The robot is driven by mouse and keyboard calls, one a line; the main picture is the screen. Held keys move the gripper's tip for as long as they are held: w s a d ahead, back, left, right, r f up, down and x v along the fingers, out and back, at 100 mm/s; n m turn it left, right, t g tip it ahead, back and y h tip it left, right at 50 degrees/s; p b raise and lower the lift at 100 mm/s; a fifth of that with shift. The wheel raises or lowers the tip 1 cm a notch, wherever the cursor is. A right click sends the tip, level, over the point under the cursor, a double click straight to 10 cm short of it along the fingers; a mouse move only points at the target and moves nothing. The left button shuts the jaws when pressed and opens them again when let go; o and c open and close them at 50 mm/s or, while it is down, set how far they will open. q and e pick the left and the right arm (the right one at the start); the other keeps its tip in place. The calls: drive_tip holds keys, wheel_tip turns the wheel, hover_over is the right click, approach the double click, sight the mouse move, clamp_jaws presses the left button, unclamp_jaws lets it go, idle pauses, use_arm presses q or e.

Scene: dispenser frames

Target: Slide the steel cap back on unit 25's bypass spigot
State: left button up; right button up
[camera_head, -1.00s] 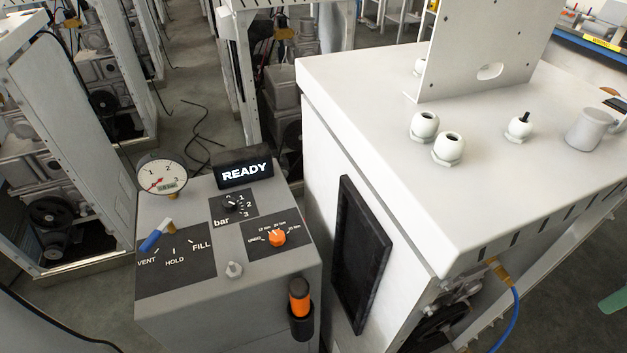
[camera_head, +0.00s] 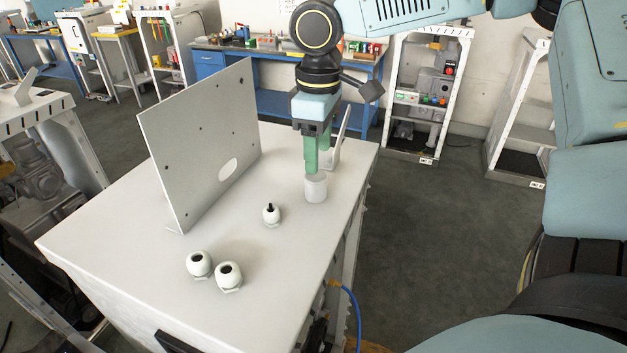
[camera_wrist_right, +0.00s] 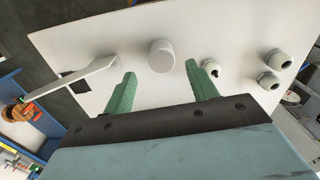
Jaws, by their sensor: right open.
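A plain pale grey cylinder, which looks like the steel cap (camera_head: 316,188), stands upright on the white cabinet top near its right edge. It also shows in the right wrist view (camera_wrist_right: 161,55). My right gripper (camera_head: 318,163) points down just above and behind it, with green fingers. In the wrist view my open fingers (camera_wrist_right: 160,70) are spread, with the cylinder ahead between their lines and nothing held. A gland with a black stub (camera_head: 271,214) is to its left; two open glands (camera_head: 199,264) (camera_head: 229,276) are nearer. I cannot tell which fitting is the spigot. My left gripper is not in view.
An upright white plate (camera_head: 200,140) with an oval hole stands on the cabinet top (camera_head: 120,240). A flat light lever (camera_wrist_right: 85,75) extends past the top's edge in the wrist view. A blue hose (camera_head: 351,305) hangs at the right side. Open floor (camera_head: 440,230) is to the right.

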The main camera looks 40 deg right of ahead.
sight(316, 178)
wheel_tip(316, 178, down, 2)
drive_tip(key=shift+w, duration=0.15)
drive_tip(key=shift+a+f+p, duration=0.2)
drive_tip(key=shift+f+p, duration=0.15)
drive_tip(key=shift+f, duration=2.35)
drive_tip(key=shift+c, duration=0.4)
drive_tip(key=c, duration=0.9)
